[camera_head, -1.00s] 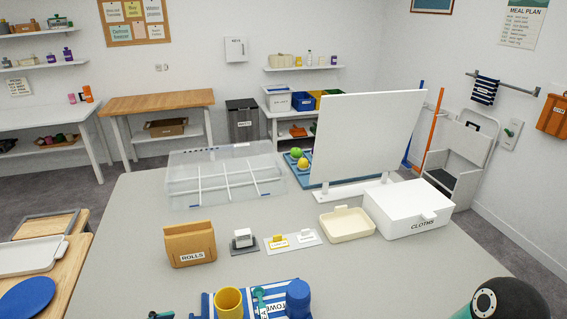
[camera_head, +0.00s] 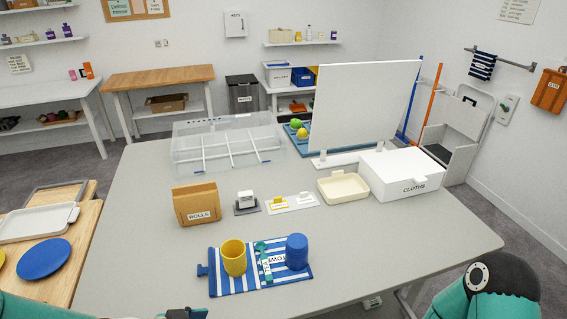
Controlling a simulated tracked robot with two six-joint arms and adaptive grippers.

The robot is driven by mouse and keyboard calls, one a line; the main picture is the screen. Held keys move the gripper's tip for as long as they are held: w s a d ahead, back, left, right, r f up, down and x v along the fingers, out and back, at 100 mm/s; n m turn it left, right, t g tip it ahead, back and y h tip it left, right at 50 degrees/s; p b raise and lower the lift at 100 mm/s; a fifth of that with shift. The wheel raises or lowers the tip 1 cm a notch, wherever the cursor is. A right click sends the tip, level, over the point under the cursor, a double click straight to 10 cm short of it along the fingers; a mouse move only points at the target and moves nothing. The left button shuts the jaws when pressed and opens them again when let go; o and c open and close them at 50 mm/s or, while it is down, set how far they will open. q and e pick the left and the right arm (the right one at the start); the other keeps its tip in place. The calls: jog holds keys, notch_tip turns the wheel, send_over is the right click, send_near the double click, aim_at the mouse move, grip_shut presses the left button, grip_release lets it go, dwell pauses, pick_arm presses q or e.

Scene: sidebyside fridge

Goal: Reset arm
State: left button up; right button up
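The task names no object, only my arms. My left arm comes in at the bottom left, and a dark part of my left gripper (camera_head: 187,313) shows at the bottom edge, below the striped towel. Most of this gripper is cut off, so its opening is hidden. My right arm shows at the bottom right as a teal and black link beyond the table corner. My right gripper is out of the picture. On the grey table (camera_head: 400,240), a blue and white striped towel (camera_head: 222,280) bears a yellow cup (camera_head: 233,259), a teal utensil (camera_head: 264,262) and a blue cup (camera_head: 297,252).
A brown ROLLS box (camera_head: 196,204), a cream tray (camera_head: 343,188) and a white CLOTHS box (camera_head: 401,174) stand mid-table. A clear divided bin (camera_head: 228,145) and an upright white panel (camera_head: 362,110) stand behind. The table's right front is clear.

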pick_arm(q)
jog(key=s+d+f+n+g+y, duration=0.1)
jog(key=s+d+f+n+g, duration=0.2)
jog(key=f, duration=0.6)
jog(key=s+d+f+n+g+y, duration=0.1)
jog(key=s+d+f+n+y, duration=0.15)
jog(key=s+f+n, duration=0.5)
jog(key=shift+g+y, duration=0.5)
jog(key=shift+y, duration=0.05)
jog(key=a+f, duration=0.2)
jog(key=f, duration=0.1)
jog(key=a+f, duration=0.1)
jog(key=shift+s+f+b, duration=0.3)
jog(key=shift+s+b, duration=0.1)
jog(key=shift+d, duration=0.1)
jog(key=shift+c, duration=0.3)
